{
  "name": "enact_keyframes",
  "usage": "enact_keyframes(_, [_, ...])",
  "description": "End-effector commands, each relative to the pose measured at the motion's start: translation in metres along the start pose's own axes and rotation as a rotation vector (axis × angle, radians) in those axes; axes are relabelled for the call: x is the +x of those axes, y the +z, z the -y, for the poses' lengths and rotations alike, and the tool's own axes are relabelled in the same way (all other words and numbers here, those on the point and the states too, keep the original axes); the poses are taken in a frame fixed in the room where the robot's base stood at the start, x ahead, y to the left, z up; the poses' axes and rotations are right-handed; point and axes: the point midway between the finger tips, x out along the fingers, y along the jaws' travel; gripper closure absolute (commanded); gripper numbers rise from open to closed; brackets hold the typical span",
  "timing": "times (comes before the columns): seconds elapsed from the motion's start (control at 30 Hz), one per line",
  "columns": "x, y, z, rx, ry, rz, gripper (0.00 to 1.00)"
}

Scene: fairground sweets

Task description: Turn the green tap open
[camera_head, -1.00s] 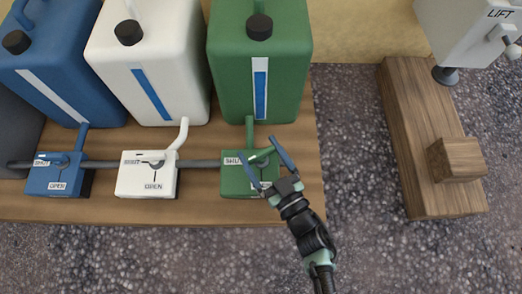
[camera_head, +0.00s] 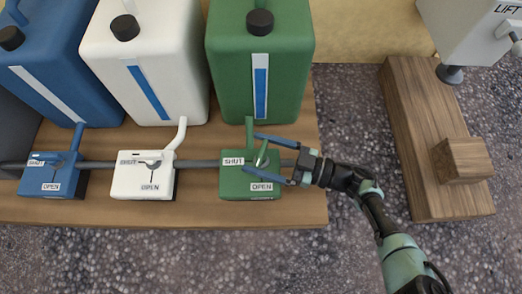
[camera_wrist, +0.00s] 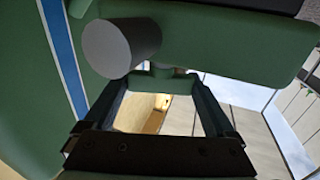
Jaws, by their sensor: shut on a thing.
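The green tap (camera_head: 235,184) is a green box on the wooden bench, in front of the green canister (camera_head: 225,85). Its top carries a SHUT label at the left and an OPEN label at the front. My gripper (camera_head: 254,153) reaches in from the right, its two blue fingers spread above the tap. The tap's light green handle (camera_head: 262,153) is between the fingers and points roughly up in the picture. The fingers are closed on it as far as I can see. In the wrist view my gripper (camera_wrist: 155,85) has green parts beyond its fingers; the contact is unclear.
A white tap (camera_head: 130,182) and a blue tap (camera_head: 38,180) stand to the left on the same grey pipe (camera_head: 200,164). White and blue canisters stand behind them. A wooden beam with a block (camera_head: 462,160) lies at the right, with bare floor before it.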

Motion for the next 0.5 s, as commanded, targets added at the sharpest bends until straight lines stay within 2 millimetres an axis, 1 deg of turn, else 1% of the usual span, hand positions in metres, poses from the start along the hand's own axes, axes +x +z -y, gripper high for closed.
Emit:
enact_keyframes(0.2, [-0.0014,0.0009,-0.0015,-0.002,-0.088,0.007,0.66])
enact_keyframes(0.5, [-0.0016,0.0010,-0.0014,-0.002,-0.167,0.006,0.66])
